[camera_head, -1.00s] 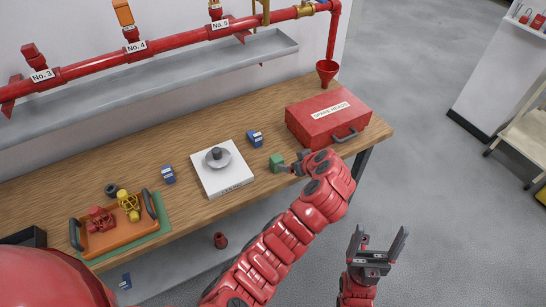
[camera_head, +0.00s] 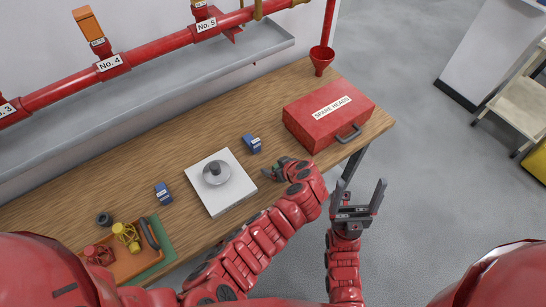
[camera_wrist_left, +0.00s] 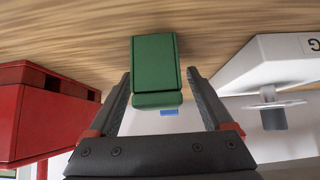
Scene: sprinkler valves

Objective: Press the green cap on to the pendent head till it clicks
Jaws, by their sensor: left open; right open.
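The green cap (camera_head: 279,171) is a small green block on the wooden table, mostly hidden by my left gripper (camera_head: 275,172) in the head view. In the left wrist view the green cap (camera_wrist_left: 155,65) sits between the two spread fingers of my left gripper (camera_wrist_left: 158,78), with a gap visible on either side. The pendent head (camera_head: 213,172) appears to be the grey piece with a round disc on the white board. It also shows at the right of the left wrist view (camera_wrist_left: 271,115). My right gripper (camera_head: 360,198) is open and empty, off the table's front edge.
The white board (camera_head: 232,200) lies left of my left gripper. A red case labelled SPARE HEADS (camera_head: 310,105) stands to its right. Blue boxes (camera_head: 251,143) (camera_head: 163,193) stand beside the board. An orange tray (camera_head: 128,262) holds red and yellow parts. The red pipe (camera_head: 160,45) runs behind.

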